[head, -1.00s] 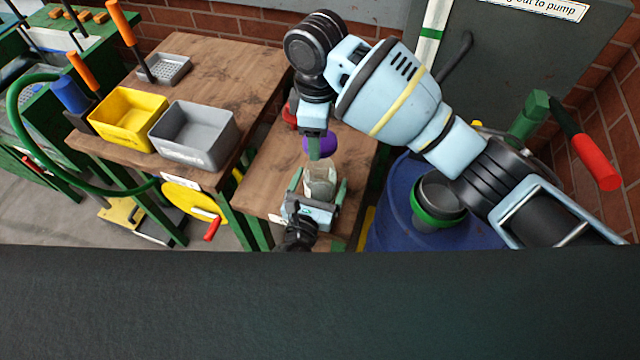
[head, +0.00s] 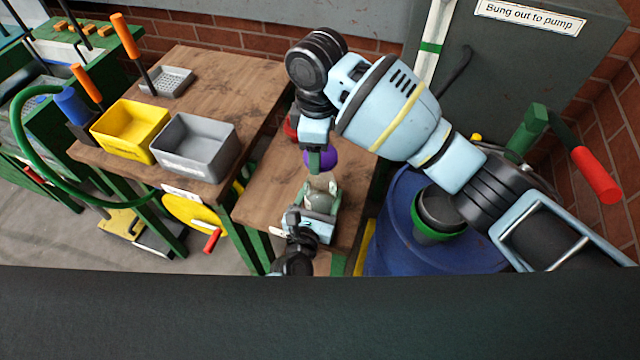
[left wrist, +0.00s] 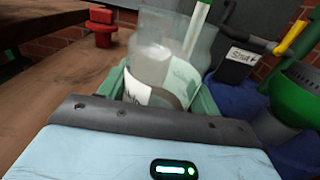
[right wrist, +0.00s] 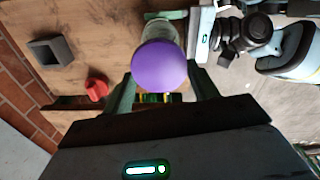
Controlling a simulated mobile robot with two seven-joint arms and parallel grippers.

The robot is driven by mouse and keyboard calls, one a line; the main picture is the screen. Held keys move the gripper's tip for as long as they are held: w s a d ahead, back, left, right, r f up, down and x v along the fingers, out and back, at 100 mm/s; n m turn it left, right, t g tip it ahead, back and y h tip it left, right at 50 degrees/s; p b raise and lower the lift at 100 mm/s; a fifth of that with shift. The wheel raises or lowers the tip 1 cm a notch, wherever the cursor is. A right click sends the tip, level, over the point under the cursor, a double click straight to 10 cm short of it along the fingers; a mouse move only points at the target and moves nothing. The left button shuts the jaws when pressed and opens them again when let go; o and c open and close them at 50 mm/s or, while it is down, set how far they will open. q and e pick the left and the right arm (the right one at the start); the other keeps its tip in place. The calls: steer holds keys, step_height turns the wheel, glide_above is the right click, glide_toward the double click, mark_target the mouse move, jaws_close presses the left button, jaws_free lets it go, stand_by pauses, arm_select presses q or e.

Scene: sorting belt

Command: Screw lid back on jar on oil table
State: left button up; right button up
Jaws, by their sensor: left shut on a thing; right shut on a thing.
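The clear glass jar (head: 320,197) with a pale label is upright above the small wooden table (head: 275,185). My left gripper (head: 318,204) is shut on it low down. The jar fills the upper middle of the left wrist view (left wrist: 165,65), between green fingers. My right gripper (head: 318,161) is shut on the round purple lid (head: 325,158) and holds it over the jar, with a gap between them in the head view. In the right wrist view the lid (right wrist: 160,66) covers part of the jar (right wrist: 160,32). I cannot tell how exactly they line up.
A red object (left wrist: 101,28) stands on the table behind the jar. A blue drum (head: 392,225) with a green-rimmed funnel (head: 438,232) is close on the right. The left table carries a yellow bin (head: 128,150) and a grey bin (head: 192,165).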

mark_target(321, 195)
steer(key=shift+f, duration=2.35)
steer(key=shift+f, duration=0.9)
steer(key=shift+f, duration=0.5)
